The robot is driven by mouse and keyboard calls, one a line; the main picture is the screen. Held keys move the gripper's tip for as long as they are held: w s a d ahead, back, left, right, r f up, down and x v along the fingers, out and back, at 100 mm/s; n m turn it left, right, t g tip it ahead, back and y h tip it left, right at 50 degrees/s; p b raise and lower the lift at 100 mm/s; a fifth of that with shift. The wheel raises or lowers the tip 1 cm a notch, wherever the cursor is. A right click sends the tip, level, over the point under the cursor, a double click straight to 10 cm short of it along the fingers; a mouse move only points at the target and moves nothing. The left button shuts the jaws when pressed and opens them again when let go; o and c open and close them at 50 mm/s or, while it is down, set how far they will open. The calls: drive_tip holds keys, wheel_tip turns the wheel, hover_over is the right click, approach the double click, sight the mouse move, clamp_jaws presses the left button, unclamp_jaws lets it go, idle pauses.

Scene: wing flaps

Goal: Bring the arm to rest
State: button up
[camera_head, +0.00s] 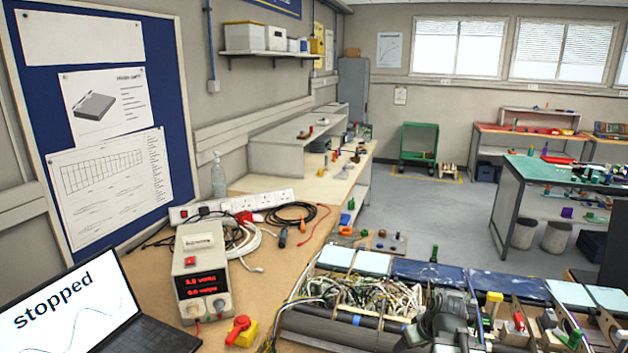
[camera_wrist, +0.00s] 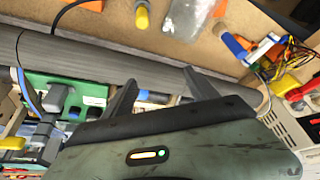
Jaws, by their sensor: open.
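My gripper (camera_wrist: 160,84) shows in the wrist view with its two dark fingers spread apart and nothing between them. The fingers are over a long grey tube (camera_wrist: 95,62) and a green board (camera_wrist: 68,92); I cannot tell whether they touch anything. In the head view, a dark grey part of my arm (camera_head: 440,318) is at the lower right, in front of the wing section (camera_head: 345,328) full of wires. The laptop (camera_head: 75,305) at the lower left reads "stopped". The fingertips cannot be made out in the head view.
A power supply (camera_head: 201,270) with red digits stands on the wooden bench, beside a red and yellow switch (camera_head: 240,330). A power strip (camera_head: 230,205) and cables lie behind it. A green-topped table (camera_head: 545,170) stands at the right. The grey floor (camera_head: 440,205) between is mostly clear.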

drive_tip(key=s+a+f+n+g+b, duration=0.1)
drive_tip(key=a+f, duration=0.1)
drive_tip(key=a, duration=0.6)
drive_tip(key=s+a+f+g+b, duration=0.1)
drive_tip(key=a+f, duration=0.2)
drive_tip(key=a, duration=0.5)
drive_tip(key=s+m+g, duration=0.1)
drive_tip(key=s+m, duration=0.1)
drive_tip(key=s, duration=0.1)
drive_tip(key=s+m+g+h, duration=0.1)
drive_tip(key=s, duration=0.1)
drive_tip(key=shift+d+f+g, duration=0.15)
drive_tip(key=shift+d+g, duration=0.1)
drive_tip(key=shift+g, duration=0.05)
drive_tip(key=shift+d, duration=0.1)
idle(0.4)
